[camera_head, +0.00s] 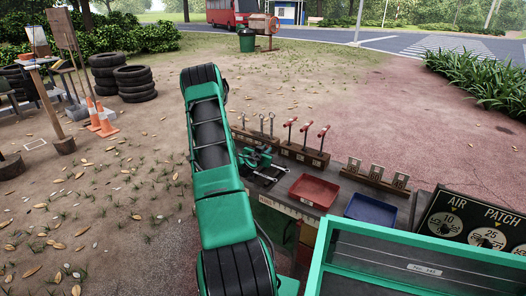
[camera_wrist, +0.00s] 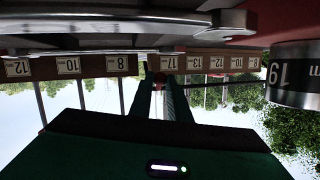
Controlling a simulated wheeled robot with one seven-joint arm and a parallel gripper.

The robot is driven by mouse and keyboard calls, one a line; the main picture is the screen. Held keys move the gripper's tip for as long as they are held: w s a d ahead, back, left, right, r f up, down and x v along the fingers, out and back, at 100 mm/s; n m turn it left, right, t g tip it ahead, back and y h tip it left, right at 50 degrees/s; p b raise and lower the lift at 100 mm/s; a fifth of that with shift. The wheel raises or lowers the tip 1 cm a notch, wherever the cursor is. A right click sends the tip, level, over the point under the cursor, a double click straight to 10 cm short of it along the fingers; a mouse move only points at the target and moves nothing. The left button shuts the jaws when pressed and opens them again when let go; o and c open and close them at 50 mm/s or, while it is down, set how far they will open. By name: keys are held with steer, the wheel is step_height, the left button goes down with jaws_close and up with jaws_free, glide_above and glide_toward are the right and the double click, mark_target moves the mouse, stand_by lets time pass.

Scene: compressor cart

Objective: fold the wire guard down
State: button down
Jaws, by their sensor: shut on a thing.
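My arm reaches out over the bench in the head view. A small green and black shape that I take for my gripper (camera_head: 258,160) is low at the bench's left end, in front of the tool racks. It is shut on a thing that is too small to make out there. I cannot pick out the wire guard in either view. In the wrist view, which is upside down, a grey metal bar (camera_wrist: 130,22) runs close along the top. A metal cylinder marked 19 (camera_wrist: 296,76) is close at the right; I cannot tell whether I touch either.
A red tray (camera_head: 313,190) and a blue tray (camera_head: 371,209) sit on the bench right of the gripper. Behind are a rack with red-handled tools (camera_head: 305,153) and a numbered rack (camera_head: 376,179). An air-patch sign (camera_head: 472,226) is at the right.

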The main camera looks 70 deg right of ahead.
steer(key=shift+w+a+f, duration=0.1)
steer(key=shift+w+a, duration=0.05)
steer(key=c, duration=1.7)
jaws_free()
steer(key=shift+o, duration=0.2)
steer(key=v, duration=1)
steer(key=shift+a+r, duration=0.2)
steer(key=shift+a, duration=0.15)
